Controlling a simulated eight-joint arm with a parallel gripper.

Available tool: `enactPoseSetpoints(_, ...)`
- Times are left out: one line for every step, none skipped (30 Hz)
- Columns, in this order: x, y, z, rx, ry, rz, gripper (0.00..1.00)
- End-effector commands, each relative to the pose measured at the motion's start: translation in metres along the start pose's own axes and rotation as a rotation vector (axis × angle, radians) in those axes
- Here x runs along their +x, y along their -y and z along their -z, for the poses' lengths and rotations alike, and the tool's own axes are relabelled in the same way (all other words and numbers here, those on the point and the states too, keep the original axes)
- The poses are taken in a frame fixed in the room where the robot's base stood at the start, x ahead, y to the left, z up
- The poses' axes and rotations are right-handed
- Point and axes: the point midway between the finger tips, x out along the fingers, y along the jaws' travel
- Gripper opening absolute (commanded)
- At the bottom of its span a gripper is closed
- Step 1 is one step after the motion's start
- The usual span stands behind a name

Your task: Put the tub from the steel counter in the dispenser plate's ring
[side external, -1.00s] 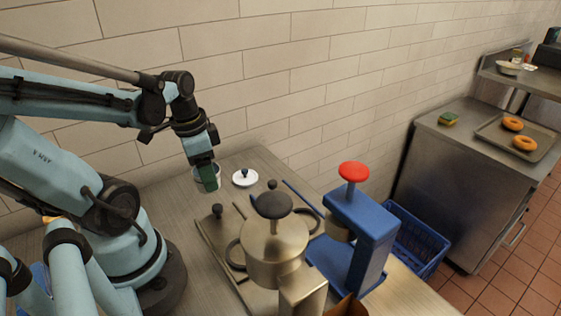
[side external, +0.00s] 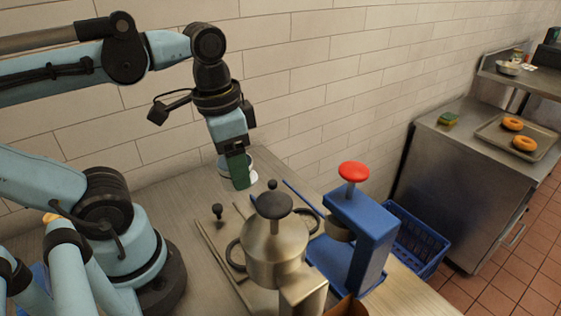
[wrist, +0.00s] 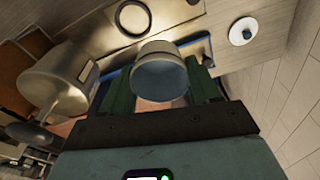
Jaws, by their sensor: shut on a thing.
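My gripper (side external: 238,184) is shut on a grey-white round tub (wrist: 160,72), with its green fingers on either side. In the side external view the tub (side external: 223,165) shows partly behind the fingers, over the far part of the steel counter (side external: 180,197). In the wrist view a dark-edged ring (wrist: 133,17) lies on a plate beyond the tub, apart from it. In the side external view dark curved pieces (side external: 236,254) show beside the steel dispenser, which hides much of that plate. I cannot tell how high the tub is above the counter.
A steel dispenser (side external: 275,250) with a dark knob and a blue dispenser (side external: 365,235) with a red knob (side external: 354,171) stand to the right. A blue basket (side external: 415,240) stands beyond the counter's edge.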

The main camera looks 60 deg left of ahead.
Motion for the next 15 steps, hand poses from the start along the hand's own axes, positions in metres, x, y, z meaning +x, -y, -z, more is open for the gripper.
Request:
enactPoseSetpoints(-0.009, -0.011, 0.001, 0.015, 0.000, -0.001, 0.33)
enactPoseSetpoints(-0.013, -0.016, 0.001, 0.017, -0.001, -0.001, 0.33)
enactPoseSetpoints(-0.019, -0.022, 0.000, 0.019, -0.001, -0.001, 0.33)
enactPoseSetpoints(-0.023, -0.026, 0.000, 0.020, -0.002, -0.001, 0.33)
enactPoseSetpoints(-0.027, -0.030, -0.001, 0.020, -0.002, -0.001, 0.33)
enactPoseSetpoints(-0.031, -0.034, -0.001, 0.020, -0.003, -0.002, 0.33)
enactPoseSetpoints(-0.034, -0.037, -0.002, 0.022, -0.003, -0.001, 0.33)
enactPoseSetpoints(-0.037, -0.039, -0.003, 0.021, -0.003, -0.001, 0.33)
enactPoseSetpoints(-0.040, -0.042, -0.004, 0.022, -0.004, -0.001, 0.33)
enactPoseSetpoints(-0.041, -0.043, -0.004, 0.021, -0.004, -0.001, 0.33)
enactPoseSetpoints(-0.042, -0.045, -0.004, 0.021, -0.004, -0.001, 0.33)
enactPoseSetpoints(-0.042, -0.046, -0.005, 0.021, -0.005, -0.001, 0.33)
enactPoseSetpoints(-0.040, -0.046, -0.005, 0.021, -0.005, -0.001, 0.33)
enactPoseSetpoints(-0.037, -0.047, -0.006, 0.020, -0.005, 0.000, 0.33)
enactPoseSetpoints(-0.032, -0.047, -0.006, 0.019, -0.005, 0.000, 0.33)
